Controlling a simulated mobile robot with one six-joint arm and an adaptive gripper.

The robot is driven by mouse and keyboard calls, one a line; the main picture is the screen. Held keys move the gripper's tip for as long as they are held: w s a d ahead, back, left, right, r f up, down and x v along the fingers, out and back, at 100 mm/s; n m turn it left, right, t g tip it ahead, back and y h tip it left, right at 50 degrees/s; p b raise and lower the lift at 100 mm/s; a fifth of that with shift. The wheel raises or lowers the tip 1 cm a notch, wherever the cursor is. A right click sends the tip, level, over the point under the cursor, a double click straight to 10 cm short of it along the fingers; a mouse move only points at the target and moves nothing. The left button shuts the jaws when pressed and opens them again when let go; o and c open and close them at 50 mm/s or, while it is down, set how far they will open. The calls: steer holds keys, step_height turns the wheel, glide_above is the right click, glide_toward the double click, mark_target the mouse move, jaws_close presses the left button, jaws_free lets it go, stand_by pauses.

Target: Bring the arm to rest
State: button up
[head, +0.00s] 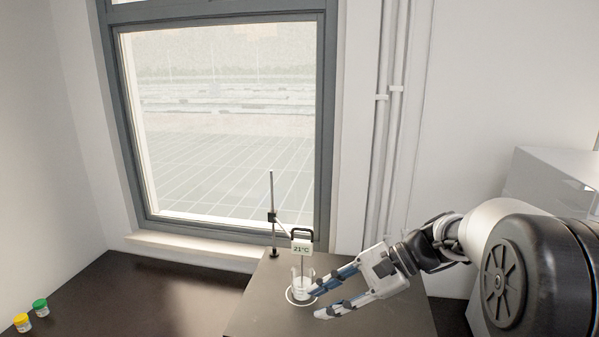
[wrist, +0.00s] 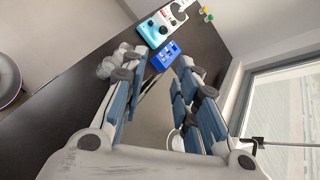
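My gripper (head: 317,303) is at the end of my arm, reaching in from the right over the dark bench. Its two fingers are spread apart, with a visible gap between them and nothing seen held. In the head view the upper finger's tip is close beside a clear beaker (head: 302,282) on a round white base. I cannot tell whether they touch.
A thermometer display (head: 301,247) reading 21°C hangs from a stand (head: 272,215) at the beaker. Green-lidded (head: 41,308) and yellow-lidded (head: 22,322) jars stand far left. A blue rack (wrist: 165,56) and a teal-and-white device (wrist: 155,29) lie beyond the fingertips. A window is behind.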

steer(key=s+d+f+n+t+h+b, duration=0.1)
steer(key=s+d+f+n+h+b, duration=0.1)
steer(key=s, duration=0.6)
steer(key=s+d+f+n+t+h+b, duration=0.2)
steer(key=s+n+h, duration=0.3)
steer(key=s, duration=0.4)
steer(key=s+d+f+n+t+h+b, duration=0.1)
steer(key=s+d+f+n+h+b, duration=0.1)
steer(key=s, duration=0.6)
steer(key=d+f+n+h, duration=0.1)
steer(key=d+n+h, duration=0.1)
steer(key=shift+s+d+n+t, duration=0.25)
steer(key=shift+s+n+t, duration=0.05)
steer(key=shift+s+t, duration=0.1)
steer(key=shift+o, duration=0.4)
